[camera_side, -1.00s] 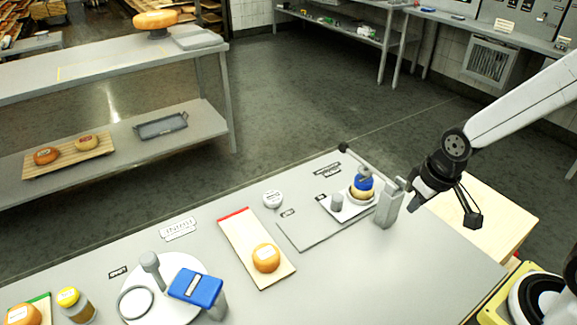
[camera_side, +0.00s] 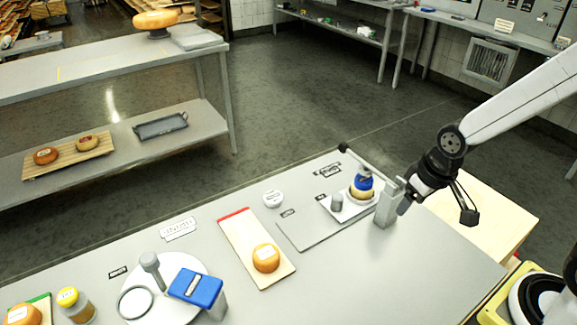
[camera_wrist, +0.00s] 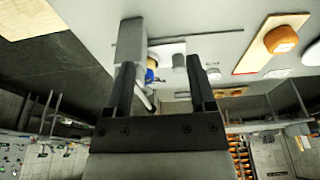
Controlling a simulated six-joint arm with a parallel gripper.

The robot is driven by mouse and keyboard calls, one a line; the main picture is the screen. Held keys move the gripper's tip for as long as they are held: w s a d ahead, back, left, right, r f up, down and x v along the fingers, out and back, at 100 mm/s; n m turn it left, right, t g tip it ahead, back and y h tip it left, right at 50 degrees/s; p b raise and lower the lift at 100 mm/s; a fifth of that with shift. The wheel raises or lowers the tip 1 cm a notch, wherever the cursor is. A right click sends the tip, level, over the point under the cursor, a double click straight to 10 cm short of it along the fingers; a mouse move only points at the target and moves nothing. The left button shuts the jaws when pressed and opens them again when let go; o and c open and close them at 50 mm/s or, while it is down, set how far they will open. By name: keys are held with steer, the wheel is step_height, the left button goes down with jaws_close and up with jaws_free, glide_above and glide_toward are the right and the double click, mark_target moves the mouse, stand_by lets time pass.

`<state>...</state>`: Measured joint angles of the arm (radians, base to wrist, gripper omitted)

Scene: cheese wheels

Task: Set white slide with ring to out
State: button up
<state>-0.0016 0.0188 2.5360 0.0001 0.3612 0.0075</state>
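The white slide (camera_side: 349,211) sits at the right end of a flat grey track (camera_side: 310,229). It carries a grey knob (camera_side: 337,201), and a cheese with a blue top (camera_side: 362,183) sits beside the knob under a lever press. Any ring around the cheese is too small to tell. My gripper (camera_side: 436,213) is open and empty, right of the press's grey post (camera_side: 386,206), apart from the knob. In the wrist view, the fingers of my gripper (camera_wrist: 163,85) are spread, with the knob (camera_wrist: 179,62) and white slide (camera_wrist: 166,48) seen beyond them.
The press post and its lever (camera_side: 365,162) stand between my gripper and the slide. Left are a board with an orange cheese (camera_side: 266,258) and a round white plate (camera_side: 174,267) bearing a ring and blue-topped block. The track's left part is bare.

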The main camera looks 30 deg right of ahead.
steer(key=shift+m+g, duration=0.6)
steer(key=w, duration=0.3)
steer(key=w+f, duration=0.1)
steer(key=w, duration=0.2)
steer(key=w+a, duration=0.1)
steer(key=w, duration=0.3)
steer(key=shift+a+f, duration=0.1)
steer(key=shift+f, duration=0.25)
steer(key=m+g, duration=0.1)
glide_above(338, 196)
step_height(338, 196, down, 4)
steer(key=shift+f, duration=0.1)
steer(key=shift+f, duration=0.1)
steer(key=shift+f, duration=3.75)
jaws_close()
